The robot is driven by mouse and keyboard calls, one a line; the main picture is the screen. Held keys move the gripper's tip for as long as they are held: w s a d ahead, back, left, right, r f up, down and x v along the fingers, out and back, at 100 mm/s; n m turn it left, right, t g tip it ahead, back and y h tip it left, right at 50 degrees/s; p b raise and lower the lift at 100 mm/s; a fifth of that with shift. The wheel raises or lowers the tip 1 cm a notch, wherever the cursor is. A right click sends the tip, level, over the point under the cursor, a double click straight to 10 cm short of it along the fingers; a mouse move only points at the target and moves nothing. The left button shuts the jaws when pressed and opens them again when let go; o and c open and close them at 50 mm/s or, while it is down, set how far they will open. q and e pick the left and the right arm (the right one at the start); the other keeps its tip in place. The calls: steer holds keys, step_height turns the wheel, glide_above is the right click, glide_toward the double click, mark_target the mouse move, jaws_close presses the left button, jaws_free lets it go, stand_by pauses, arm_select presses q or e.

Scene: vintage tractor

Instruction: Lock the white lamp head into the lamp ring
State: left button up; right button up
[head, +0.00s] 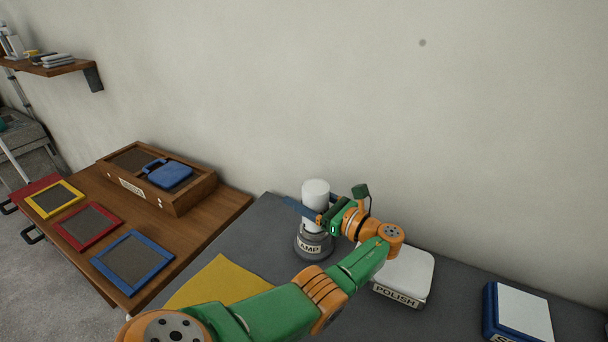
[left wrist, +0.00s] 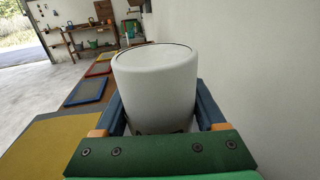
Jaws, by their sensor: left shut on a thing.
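The white lamp head (head: 316,192) is a white cylinder standing upright over the grey lamp ring (head: 313,247), whose label reads "AMP" in the part that shows. My left gripper (head: 309,212) is shut on the lamp head from the right, with its blue fingers on either side. In the left wrist view the lamp head (left wrist: 156,85) fills the middle between the two fingers (left wrist: 158,118). The head's lower end meets or sits just above the ring; whether it is seated or turned in cannot be told. My right gripper is not in view.
A white polish box (head: 405,272) stands right of the ring on the grey table, behind my left arm. A blue and white box (head: 518,313) is farther right. A yellow cloth (head: 218,285) lies at left. A wooden table with coloured frames (head: 132,262) adjoins; the wall is close behind.

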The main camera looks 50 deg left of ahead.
arm_select(q)
jaws_close()
steer(key=o, duration=1.1)
jaws_free()
